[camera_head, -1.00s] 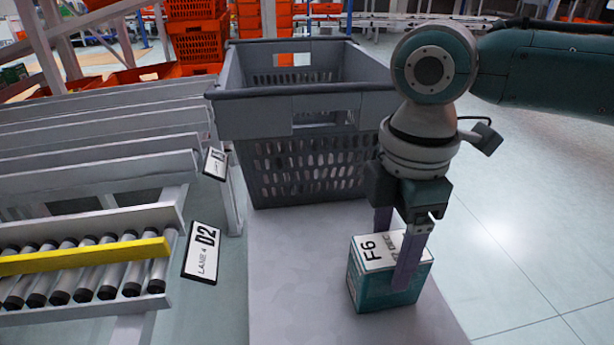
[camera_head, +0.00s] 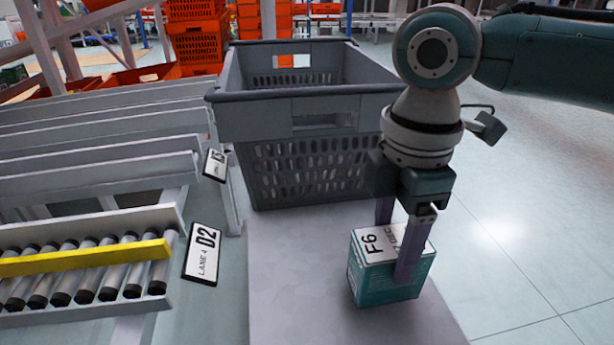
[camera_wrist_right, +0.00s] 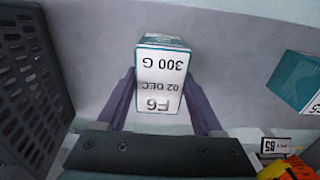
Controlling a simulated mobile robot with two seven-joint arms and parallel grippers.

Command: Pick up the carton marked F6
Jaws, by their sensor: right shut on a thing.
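The carton marked F6 (camera_head: 382,279) is a teal box with a white label on top, in the lower middle of the head view. My right gripper (camera_head: 395,250) reaches down from above and is shut on it, one finger on each side. In the right wrist view the carton (camera_wrist_right: 162,85) sits between the two purple fingers (camera_wrist_right: 165,108), its label reading F6, 02 DEC, 300 G. The carton looks slightly tilted over the grey surface; a clear gap beneath it is hard to tell. My left gripper is not in view.
A grey perforated crate (camera_head: 290,110) stands behind the carton on the grey surface (camera_head: 290,270). In the wrist view another teal carton (camera_wrist_right: 298,80) lies at right. Orange totes (camera_head: 198,38) stand at the back.

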